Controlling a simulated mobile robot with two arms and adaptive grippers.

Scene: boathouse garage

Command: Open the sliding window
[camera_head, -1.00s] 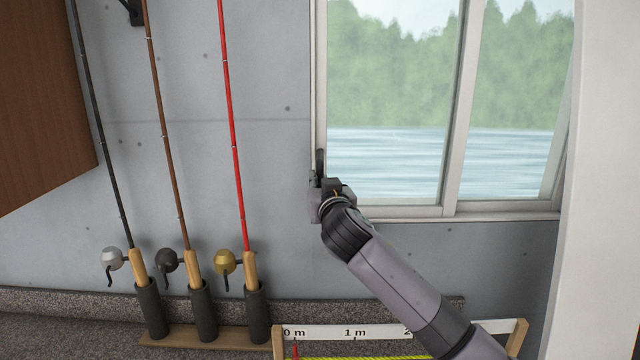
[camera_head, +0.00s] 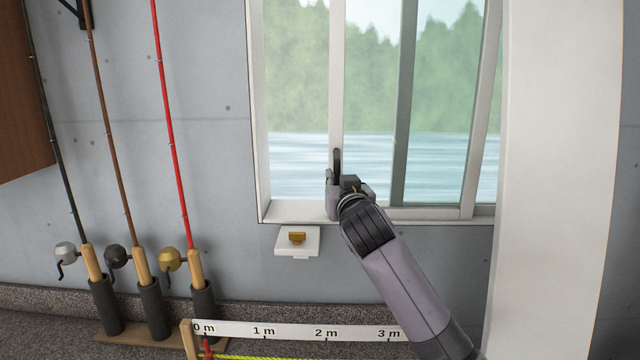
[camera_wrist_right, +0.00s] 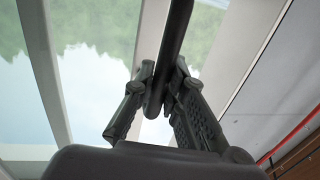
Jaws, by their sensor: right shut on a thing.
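The sliding window has a pale frame (camera_head: 256,120) set in the grey wall. Its sliding sash (camera_head: 337,80) stands away from the left jamb, with an open gap between them onto water and trees. A dark upright handle (camera_head: 337,158) is on the sash's left stile. My right gripper (camera_head: 334,182) is shut on this handle. The right wrist view shows both fingers (camera_wrist_right: 163,88) closed around the dark handle bar (camera_wrist_right: 178,30). My left gripper is not in view.
A white plate with a brass catch (camera_head: 297,239) is on the wall under the sill. Fishing rods (camera_head: 172,130) stand in a rack at left. A measuring board (camera_head: 295,331) lies below the window. A white post (camera_head: 550,180) stands at right.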

